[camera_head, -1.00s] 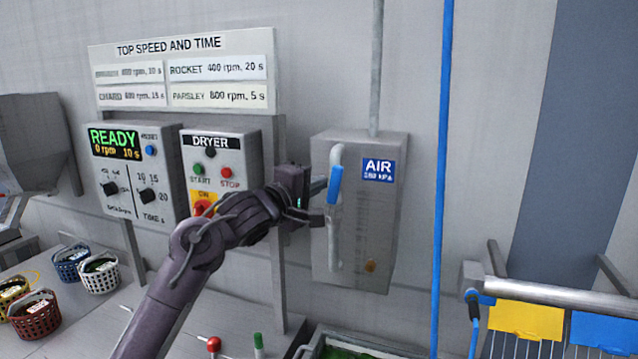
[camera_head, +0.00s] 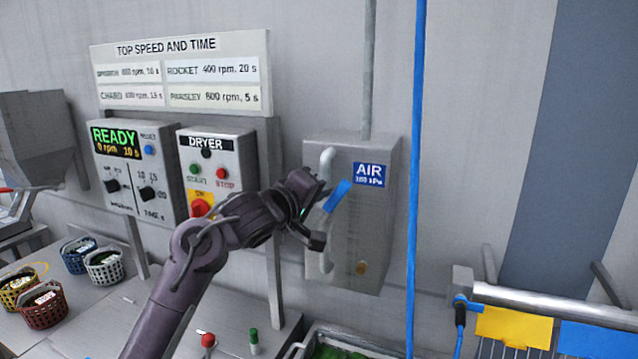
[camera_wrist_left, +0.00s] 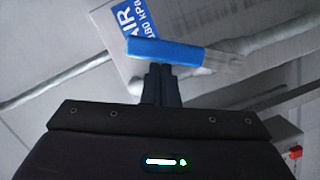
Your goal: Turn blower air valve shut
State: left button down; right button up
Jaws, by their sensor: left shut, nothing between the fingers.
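The blower air valve has a blue lever handle (camera_head: 338,195) on a vertical grey pipe (camera_head: 327,172), in front of a grey box (camera_head: 366,222) with a blue AIR label (camera_head: 369,175). The handle is tilted, its upper end leaning right, away from the pipe. My left gripper (camera_head: 322,213) is at the handle from the left, its fingers shut with nothing between them. In the left wrist view the closed fingertips (camera_wrist_left: 162,72) are right at the blue handle (camera_wrist_left: 165,50); I cannot tell whether they touch. My right gripper is not in view.
The dryer panel (camera_head: 219,178) and the speed panel (camera_head: 129,140) reading READY stand left of the valve. A blue vertical pipe (camera_head: 416,130) runs to its right. Below are baskets (camera_head: 44,305), a red-topped lever (camera_head: 208,340) and a tray of greens (camera_head: 345,352).

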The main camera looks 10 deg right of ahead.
pick_arm(q)
jog(key=m, duration=0.1)
jog(key=s+d+m, duration=0.1)
jog(key=shift+s+d+f+m+y, duration=0.1)
jog(key=shift+d+f+m+y, duration=0.2)
jog(key=shift+y, duration=0.1)
jog(key=shift+s+d+f+m+t+y+b, duration=0.15)
jog(key=shift+s+d+f+m+y+b, duration=0.25)
jog(key=shift+d+f+m+b, duration=0.45)
jog(key=shift+s+d+f+m+t+y+b, duration=0.15)
jog(key=shift+s+f+m+y, duration=0.35)
jog(key=shift+m, duration=0.8)
jog(key=shift+s+d+f+m+t+y+b, duration=0.1)
jog(key=shift+s+d+f+m+y+b, duration=0.15)
jog(key=shift+d+f+m+b, duration=0.65)
jog(key=shift+a+r+m+p, duration=0.1)
jog(key=shift+a+m+p, duration=0.15)
jog(key=shift+a+p, duration=0.05)
